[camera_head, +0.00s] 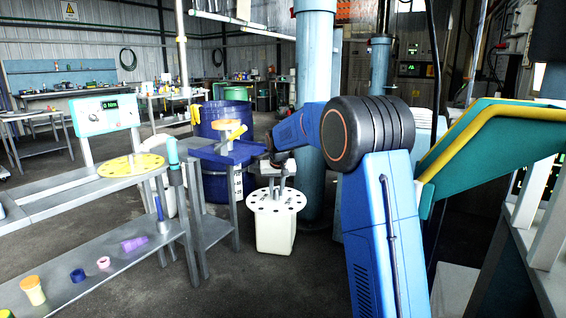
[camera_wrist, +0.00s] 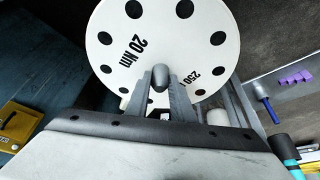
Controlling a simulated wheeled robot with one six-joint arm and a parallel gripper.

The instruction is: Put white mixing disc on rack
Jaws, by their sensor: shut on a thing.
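The white mixing disc (camera_head: 262,203) is round and flat, with dark holes around its rim. In the wrist view the disc (camera_wrist: 165,35) fills the upper middle and bears "20 Nm" and "250" lettering. My gripper (camera_head: 277,188) is above the disc's centre and shut on its raised middle part. In the wrist view the gripper's fingers (camera_wrist: 161,88) close around a grey rounded stem. A white tapered container (camera_head: 275,235) is directly below the disc. I cannot tell whether they touch. No thing in view is clearly the rack.
A blue drum (camera_head: 208,118) and a thick blue pipe (camera_head: 315,90) stand behind. A teal, yellow-edged structure (camera_head: 490,150) is at right.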

